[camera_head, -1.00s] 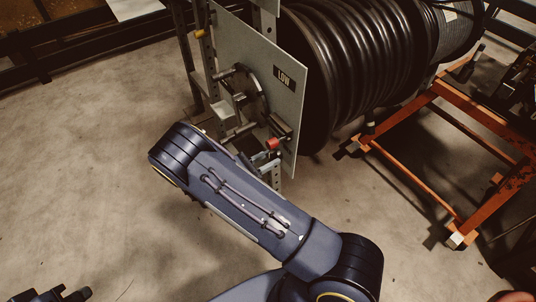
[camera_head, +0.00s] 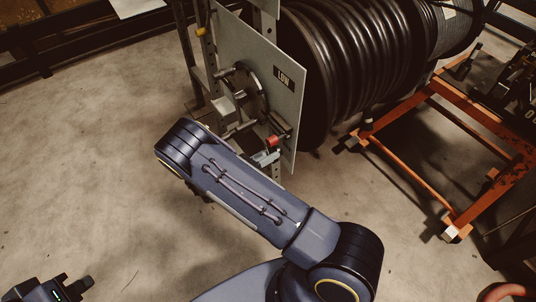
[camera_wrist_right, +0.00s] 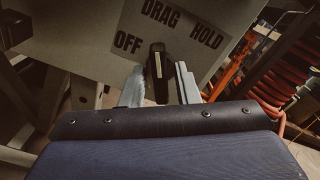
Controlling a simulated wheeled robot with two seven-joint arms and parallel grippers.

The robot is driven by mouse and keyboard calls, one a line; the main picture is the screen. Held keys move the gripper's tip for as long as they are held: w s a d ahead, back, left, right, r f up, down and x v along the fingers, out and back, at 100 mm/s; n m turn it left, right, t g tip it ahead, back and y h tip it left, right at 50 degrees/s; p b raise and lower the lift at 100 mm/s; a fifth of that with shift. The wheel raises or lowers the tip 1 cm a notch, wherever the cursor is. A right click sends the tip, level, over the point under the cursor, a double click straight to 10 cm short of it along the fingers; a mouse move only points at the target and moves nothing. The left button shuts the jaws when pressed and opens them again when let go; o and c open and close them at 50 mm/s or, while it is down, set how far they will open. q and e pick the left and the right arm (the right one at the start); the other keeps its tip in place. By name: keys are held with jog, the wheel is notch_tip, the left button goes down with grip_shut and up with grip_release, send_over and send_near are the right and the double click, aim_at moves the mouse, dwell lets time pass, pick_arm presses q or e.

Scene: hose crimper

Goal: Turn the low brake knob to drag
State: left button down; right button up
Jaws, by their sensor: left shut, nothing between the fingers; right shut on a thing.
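The low brake knob (camera_wrist_right: 157,56) is dark with a pale pointer line, on a grey panel marked OFF, DRAG and HOLD in the right wrist view. The pointer line stands nearly upright in the picture, below the word DRAG (camera_wrist_right: 163,12). My right gripper (camera_wrist_right: 158,70) is shut on the knob, one finger on each side. In the head view, my right arm hides most of the knob area below the LOW plate (camera_head: 284,77). My left gripper (camera_head: 84,284) is shut and empty at the lower left, over the floor.
A large reel of black hose (camera_head: 355,60) stands behind the panel (camera_head: 262,55). A hand wheel (camera_head: 243,88) and a red part (camera_head: 271,141) sit on the panel side. An orange frame (camera_head: 470,130) stands at right. The floor at left is clear.

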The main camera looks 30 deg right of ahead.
jog(key=shift+a, duration=0.1)
jog(key=o, duration=0.6)
jog(key=a, duration=0.7)
jog(key=shift+s+a+p, duration=0.3)
jog(key=shift+a+p, duration=0.05)
jog(key=shift+a, duration=0.05)
